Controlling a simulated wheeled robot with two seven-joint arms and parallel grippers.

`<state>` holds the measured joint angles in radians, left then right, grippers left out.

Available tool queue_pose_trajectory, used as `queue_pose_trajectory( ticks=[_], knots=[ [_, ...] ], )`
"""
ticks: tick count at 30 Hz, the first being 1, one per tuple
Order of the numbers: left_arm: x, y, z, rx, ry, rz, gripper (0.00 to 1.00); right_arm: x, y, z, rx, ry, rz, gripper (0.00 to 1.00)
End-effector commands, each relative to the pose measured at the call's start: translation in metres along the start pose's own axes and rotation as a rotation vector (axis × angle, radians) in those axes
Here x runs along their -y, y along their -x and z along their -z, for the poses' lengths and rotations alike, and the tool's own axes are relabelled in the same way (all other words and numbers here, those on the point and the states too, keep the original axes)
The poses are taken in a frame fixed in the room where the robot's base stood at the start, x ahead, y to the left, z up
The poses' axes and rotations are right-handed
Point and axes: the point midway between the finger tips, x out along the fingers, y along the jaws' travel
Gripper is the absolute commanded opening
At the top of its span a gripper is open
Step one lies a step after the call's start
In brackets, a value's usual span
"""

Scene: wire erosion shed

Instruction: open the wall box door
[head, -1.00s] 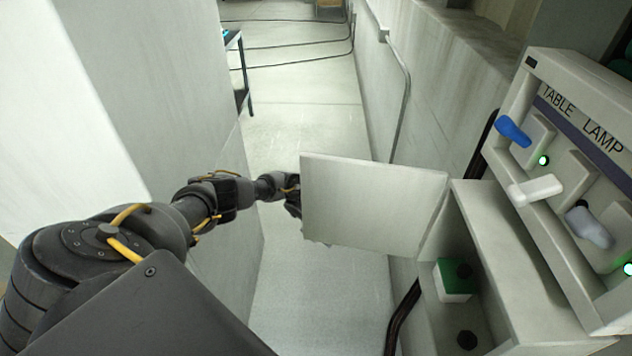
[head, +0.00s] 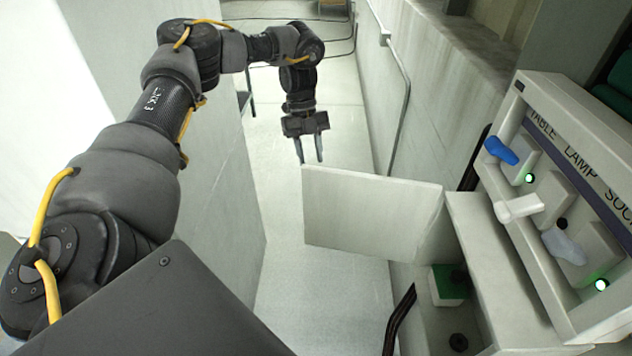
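The wall box (head: 490,262) is a pale grey box on the right wall. Its door (head: 370,212) stands swung open, out to the left over the aisle. Inside the box sits a green and white block (head: 448,285) and a dark knob-like part (head: 459,342). My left gripper (head: 310,160) is above the upper left edge of the door in the head view, with its two fingers apart and nothing between them. It looks clear of the door, though the fingertips are close to its edge in the picture. My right gripper is not in view.
A panel with blue, white and grey levers (head: 560,215) and green lamps stands right of the box. A grey-white wall or cabinet (head: 205,150) borders the left. The aisle floor (head: 335,130) between is clear. A conduit (head: 404,95) runs along the right wall.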

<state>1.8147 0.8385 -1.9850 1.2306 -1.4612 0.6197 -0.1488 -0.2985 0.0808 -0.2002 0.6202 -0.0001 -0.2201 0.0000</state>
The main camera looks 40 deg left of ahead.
Motion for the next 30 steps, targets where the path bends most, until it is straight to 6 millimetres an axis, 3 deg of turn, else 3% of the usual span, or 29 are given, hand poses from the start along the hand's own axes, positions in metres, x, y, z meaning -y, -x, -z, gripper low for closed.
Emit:
queue_pose_trajectory(
  ticks=[5,19,30],
  knots=[
    [0.0,-0.014,0.0,-0.003,-0.002,-0.002,0.34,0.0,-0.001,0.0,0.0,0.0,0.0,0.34],
    [0.0,-0.091,0.0,-0.002,-0.002,-0.001,0.34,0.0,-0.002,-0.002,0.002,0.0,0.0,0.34],
    [0.001,-0.109,0.0,0.001,-0.002,0.002,0.34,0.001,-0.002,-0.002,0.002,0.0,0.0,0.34]
  ],
)
